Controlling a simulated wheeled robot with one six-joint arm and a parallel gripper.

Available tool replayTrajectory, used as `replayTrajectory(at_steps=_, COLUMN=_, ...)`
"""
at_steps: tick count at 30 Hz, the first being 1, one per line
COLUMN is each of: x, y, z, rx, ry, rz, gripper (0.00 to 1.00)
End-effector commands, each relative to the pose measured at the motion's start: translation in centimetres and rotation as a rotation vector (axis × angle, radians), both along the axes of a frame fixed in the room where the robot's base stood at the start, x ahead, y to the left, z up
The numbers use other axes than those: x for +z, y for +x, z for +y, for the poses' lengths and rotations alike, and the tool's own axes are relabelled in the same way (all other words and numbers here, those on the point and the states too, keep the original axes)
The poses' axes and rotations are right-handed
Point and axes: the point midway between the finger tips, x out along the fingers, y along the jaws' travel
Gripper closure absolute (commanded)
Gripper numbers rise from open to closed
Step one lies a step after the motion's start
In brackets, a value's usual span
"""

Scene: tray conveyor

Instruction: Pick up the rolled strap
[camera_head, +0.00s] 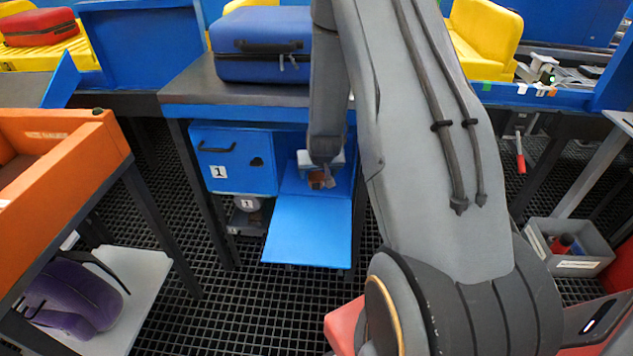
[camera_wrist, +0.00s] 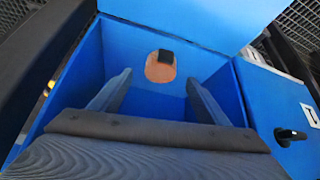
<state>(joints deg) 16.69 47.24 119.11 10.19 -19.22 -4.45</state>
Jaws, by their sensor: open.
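The rolled strap (camera_wrist: 160,68), an orange-brown roll with a black end piece, lies inside a blue open compartment (camera_wrist: 120,50) in the wrist view. My gripper (camera_wrist: 158,84) is open, its two fingers spread inside the compartment with the strap beyond and between their tips. The fingers do not appear to touch it. In the head view my gripper (camera_head: 322,177) is at the compartment below the table. A small orange-brown patch of the strap (camera_head: 316,179) shows beside it; the rest is hidden.
The compartment's blue door (camera_head: 308,232) is folded down in front. A closed blue door (camera_head: 232,158) marked 1 is to the left. A blue suitcase (camera_head: 262,45) stands on the table above. An orange tray (camera_head: 60,150) is at left, a grey bin (camera_head: 575,262) at right.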

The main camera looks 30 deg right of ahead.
Motion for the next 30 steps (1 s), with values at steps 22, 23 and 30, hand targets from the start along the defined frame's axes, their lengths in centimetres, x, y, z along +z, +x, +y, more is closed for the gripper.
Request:
replayTrajectory(at_steps=22, x=-4.5, y=2.9, z=-1.1, rx=0.001, ry=0.0, rz=0.0, gripper=0.31)
replayTrajectory(at_steps=23, x=-4.5, y=2.9, z=-1.1, rx=0.001, ry=0.0, rz=0.0, gripper=0.36)
replayTrajectory(at_steps=30, x=-4.5, y=2.8, z=-1.1, rx=0.001, ry=0.001, rz=0.001, gripper=0.75)
